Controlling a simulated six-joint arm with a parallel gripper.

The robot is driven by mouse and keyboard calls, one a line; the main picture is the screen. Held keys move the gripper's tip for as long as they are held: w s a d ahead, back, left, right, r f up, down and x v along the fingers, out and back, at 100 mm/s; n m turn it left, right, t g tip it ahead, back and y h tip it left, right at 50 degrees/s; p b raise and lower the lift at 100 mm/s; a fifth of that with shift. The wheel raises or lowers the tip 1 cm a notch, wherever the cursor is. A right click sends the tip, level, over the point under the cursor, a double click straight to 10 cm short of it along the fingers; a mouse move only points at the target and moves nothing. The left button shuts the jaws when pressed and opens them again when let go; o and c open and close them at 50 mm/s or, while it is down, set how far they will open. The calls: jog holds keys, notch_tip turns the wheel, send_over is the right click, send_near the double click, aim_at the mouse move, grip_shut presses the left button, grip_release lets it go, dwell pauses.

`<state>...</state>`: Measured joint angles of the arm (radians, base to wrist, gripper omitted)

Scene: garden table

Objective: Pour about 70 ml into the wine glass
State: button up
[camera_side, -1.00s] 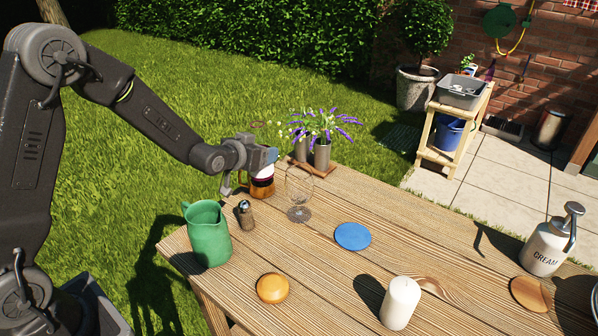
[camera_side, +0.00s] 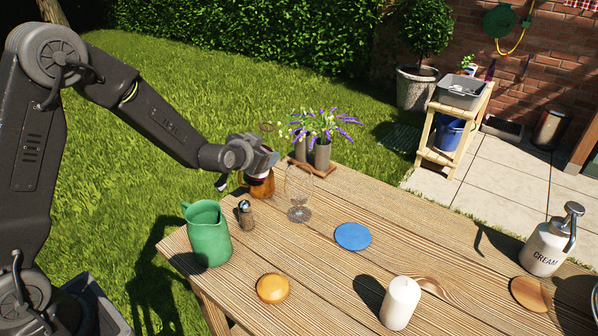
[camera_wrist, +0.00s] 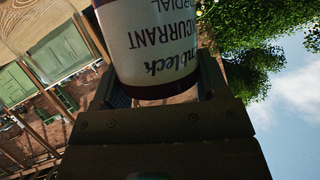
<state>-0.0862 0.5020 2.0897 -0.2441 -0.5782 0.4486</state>
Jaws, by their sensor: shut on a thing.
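The clear wine glass (camera_side: 299,182) stands upright on the table, and no liquid can be made out in it. My gripper (camera_side: 262,168) is just left of the glass, above the table's far left edge. It is shut on a currant cordial bottle (camera_wrist: 155,45), whose white label with dark bands fills the top of the wrist view, lettering upside down. The wrist view is strongly rolled, so the bottle seems tilted. Its mouth is hidden, and I see no stream.
An amber-brown thing (camera_side: 262,188) shows beneath my gripper. A shaker (camera_side: 245,216) and green jug (camera_side: 208,236) stand nearer. Flower vases (camera_side: 321,155) stand behind the glass.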

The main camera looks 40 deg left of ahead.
jog(key=m, duration=0.1)
jog(key=y, duration=0.1)
jog(key=d+m+y, duration=0.1)
jog(key=shift+w+f+m+g, duration=0.25)
jog(key=shift+m+g, duration=0.05)
jog(key=shift+g, duration=0.1)
jog(key=shift+s+a+r+m+y, duration=0.1)
jog(key=shift+a+r+m+y, duration=0.1)
jog(key=shift+m+y, duration=0.35)
jog(key=shift+s+a+f+m+g+y, duration=0.1)
jog(key=shift+a+f+m+g+y, duration=0.15)
jog(key=shift+m+y, duration=0.3)
jog(key=shift+s+a+f+m+g+y, duration=0.15)
jog(key=shift+a+m+y, duration=0.2)
jog(key=shift+m, duration=0.25)
jog(key=shift+a+f+m+y, duration=0.1)
jog(key=shift+f+m+y, duration=0.45)
jog(key=shift+f, duration=0.25)
jog(key=shift+w+d+r+m+y, duration=0.1)
jog(key=shift+d+r+m+y, duration=0.25)
jog(key=shift+r, duration=0.25)
jog(key=shift+r, duration=0.15)
jog(key=shift+m+y, duration=0.25)
jog(key=shift+m, duration=0.25)
jog(key=shift+a+m+y+p, duration=0.15)
jog(key=shift+m+y+p, duration=0.15)
dwell(0.7)
